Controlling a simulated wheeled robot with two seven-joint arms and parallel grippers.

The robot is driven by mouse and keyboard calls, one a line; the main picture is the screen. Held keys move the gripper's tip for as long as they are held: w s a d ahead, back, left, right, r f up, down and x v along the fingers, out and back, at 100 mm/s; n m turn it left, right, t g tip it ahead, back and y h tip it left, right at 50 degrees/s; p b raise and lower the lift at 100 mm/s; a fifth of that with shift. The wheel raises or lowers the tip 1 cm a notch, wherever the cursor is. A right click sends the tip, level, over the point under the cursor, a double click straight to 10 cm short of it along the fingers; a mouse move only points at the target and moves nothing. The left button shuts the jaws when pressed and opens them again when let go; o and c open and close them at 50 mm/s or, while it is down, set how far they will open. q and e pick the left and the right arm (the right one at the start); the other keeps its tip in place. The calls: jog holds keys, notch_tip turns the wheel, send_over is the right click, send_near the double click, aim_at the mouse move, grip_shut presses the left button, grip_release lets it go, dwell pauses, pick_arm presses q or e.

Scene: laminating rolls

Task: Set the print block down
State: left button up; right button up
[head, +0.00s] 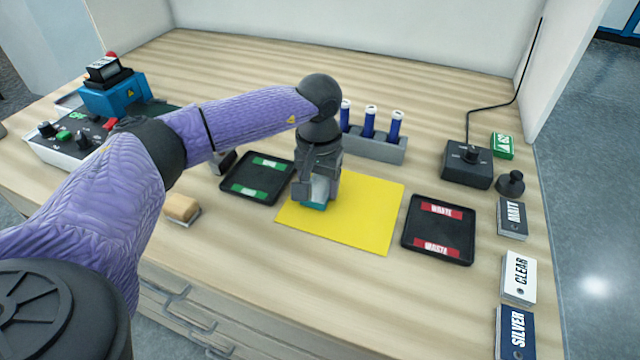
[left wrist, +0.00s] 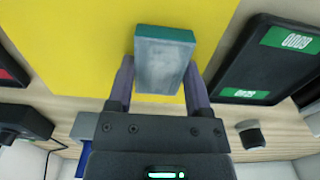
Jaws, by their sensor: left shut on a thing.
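The print block (head: 313,206) is a small block with a grey-white face and a teal edge. My left gripper (head: 318,190) is shut on it, over the left part of the yellow sheet (head: 365,215). In the left wrist view the block (left wrist: 165,62) sits between the two fingers of the gripper (left wrist: 162,78), with the yellow sheet (left wrist: 75,50) behind it. I cannot tell whether the block touches the sheet. My right gripper is not in view.
A black tray with green labels (head: 238,186) lies left of the sheet, and a black tray with red labels (head: 437,230) lies right. A grey rack (head: 375,147) with blue rolls stands behind. A tan block (head: 181,208) lies front left. Labelled swatches (head: 519,275) line the right edge.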

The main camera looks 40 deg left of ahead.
aim_at(319, 188)
pick_arm(q)
jog(key=shift+f, duration=0.1)
jog(key=o, duration=1.3)
jog(key=shift+c, duration=0.2)
notch_tip(319, 188, up, 12)
jog(key=p, duration=0.3)
jog(key=shift+r, duration=0.2)
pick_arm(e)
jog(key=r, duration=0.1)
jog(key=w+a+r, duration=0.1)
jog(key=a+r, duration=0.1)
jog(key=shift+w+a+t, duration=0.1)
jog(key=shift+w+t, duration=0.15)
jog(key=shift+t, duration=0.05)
